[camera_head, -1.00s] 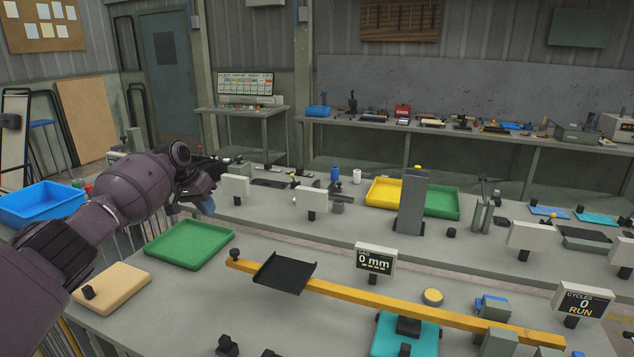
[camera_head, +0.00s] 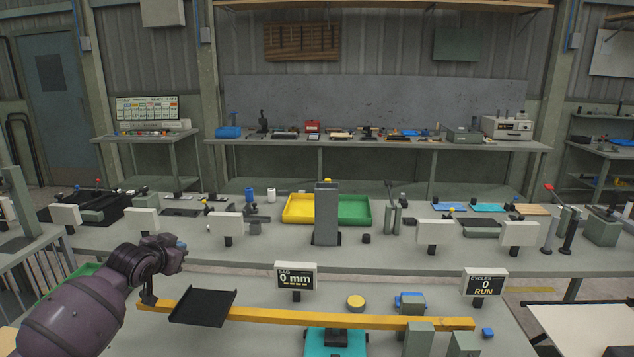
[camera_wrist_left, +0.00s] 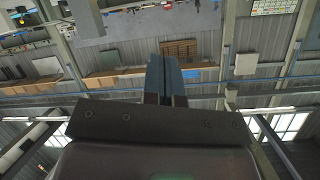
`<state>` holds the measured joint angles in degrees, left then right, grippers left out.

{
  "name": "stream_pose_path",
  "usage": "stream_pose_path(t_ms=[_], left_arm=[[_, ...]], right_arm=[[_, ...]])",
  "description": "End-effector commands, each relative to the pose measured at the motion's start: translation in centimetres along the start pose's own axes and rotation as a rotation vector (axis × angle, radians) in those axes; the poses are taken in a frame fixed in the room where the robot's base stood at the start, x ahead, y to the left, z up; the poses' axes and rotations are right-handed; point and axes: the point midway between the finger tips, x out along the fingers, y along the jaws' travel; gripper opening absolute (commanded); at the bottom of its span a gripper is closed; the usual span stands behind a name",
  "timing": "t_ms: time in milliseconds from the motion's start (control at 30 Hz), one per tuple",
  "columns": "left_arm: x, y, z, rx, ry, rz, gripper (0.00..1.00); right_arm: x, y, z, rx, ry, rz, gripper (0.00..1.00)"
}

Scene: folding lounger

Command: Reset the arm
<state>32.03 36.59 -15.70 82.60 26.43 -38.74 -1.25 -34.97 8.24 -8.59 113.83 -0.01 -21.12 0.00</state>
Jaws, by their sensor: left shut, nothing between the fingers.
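My left arm comes in at the lower left of the head view, bent, with its purple links over the front bench. Its left gripper (camera_head: 181,251) points right and away, above the left end of the yellow beam (camera_head: 262,315) and apart from it. In the left wrist view the fingers of the left gripper (camera_wrist_left: 165,78) are together with nothing between them. That view is upside down and shows the far wall and benches. My right gripper is not in view.
A black tray (camera_head: 203,307) sits on the beam. A 0 mm display (camera_head: 296,276), a yellow button (camera_head: 356,302) and a cycles display (camera_head: 485,284) stand near it. A grey post (camera_head: 326,215) rises beyond, by yellow (camera_head: 298,208) and green trays (camera_head: 354,210).

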Motion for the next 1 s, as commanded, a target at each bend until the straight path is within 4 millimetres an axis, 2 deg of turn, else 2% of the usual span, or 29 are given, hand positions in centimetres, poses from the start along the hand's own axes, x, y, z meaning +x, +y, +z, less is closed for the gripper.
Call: stream_pose_path(t_ms=[33, 100, 300, 400, 767, 1000], left_arm=[[-0.6, 2.2, 1.6, 0.005, 0.030, 0.011, 0.00], [-1.6, 4.5, 3.1, 0.012, 0.072, 0.015, 0.00], [-5.5, 10.1, 7.7, 0.005, 0.160, 0.018, 0.00], [-7.7, 12.2, 10.0, -0.009, 0.185, 0.012, 0.00], [-16.7, 17.8, 19.4, -0.107, 0.143, -0.040, 0.00], [-22.9, 20.9, 27.3, -0.220, -0.007, -0.071, 0.00]], right_arm=[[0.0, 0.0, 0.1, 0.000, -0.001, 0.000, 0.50], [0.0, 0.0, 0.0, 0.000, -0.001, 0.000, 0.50], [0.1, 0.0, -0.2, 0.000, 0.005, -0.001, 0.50], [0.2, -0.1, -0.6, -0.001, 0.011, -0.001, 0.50], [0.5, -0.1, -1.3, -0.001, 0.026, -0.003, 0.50], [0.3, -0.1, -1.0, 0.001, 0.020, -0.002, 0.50]])
